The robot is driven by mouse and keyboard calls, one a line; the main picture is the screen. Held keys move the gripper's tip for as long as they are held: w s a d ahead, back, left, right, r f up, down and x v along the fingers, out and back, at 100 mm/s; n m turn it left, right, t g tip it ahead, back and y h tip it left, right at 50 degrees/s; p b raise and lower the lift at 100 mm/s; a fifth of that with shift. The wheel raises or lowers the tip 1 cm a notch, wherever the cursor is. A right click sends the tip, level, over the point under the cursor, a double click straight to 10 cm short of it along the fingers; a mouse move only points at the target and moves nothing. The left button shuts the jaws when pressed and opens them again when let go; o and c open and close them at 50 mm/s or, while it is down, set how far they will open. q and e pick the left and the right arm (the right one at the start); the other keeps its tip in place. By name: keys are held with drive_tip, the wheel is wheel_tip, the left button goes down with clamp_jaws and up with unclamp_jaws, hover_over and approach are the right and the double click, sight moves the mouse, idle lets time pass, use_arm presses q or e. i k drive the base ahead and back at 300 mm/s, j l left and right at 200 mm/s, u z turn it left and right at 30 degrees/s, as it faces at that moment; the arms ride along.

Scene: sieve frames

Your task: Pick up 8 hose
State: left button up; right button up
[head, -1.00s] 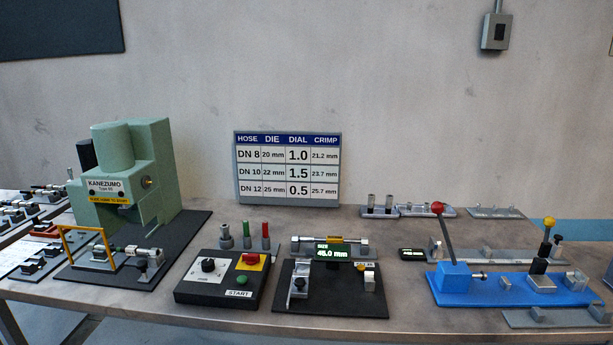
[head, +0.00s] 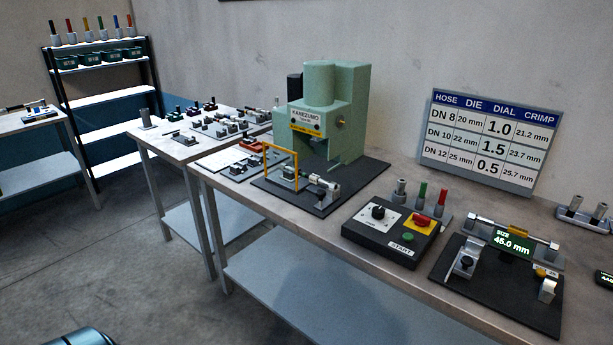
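No piece can be made out for certain as the 8 hose. A dark hose-like piece with metal ends (head: 28,105) lies on the small table at the far left. Several small dark and metal pieces sit in holders on the middle table (head: 172,152). A short piece with metal ends (head: 318,181) lies at the front of the green press (head: 322,100). The size chart (head: 485,143) on the bench lists DN 8 with 20 mm die, dial 1.0 and crimp 21.2 mm. Neither of my grippers is in view.
A black control box (head: 388,232) and a gauge reading 45.0 mm (head: 513,240) stand on the bench at right. A shelf rack (head: 105,98) with green bins and coloured pieces stands at the back left. The grey floor (head: 140,275) at front left is open.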

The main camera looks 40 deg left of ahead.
sight(314, 179)
drive_tip(key=j+z, duration=0.4)
drive_tip(key=j, duration=1.3)
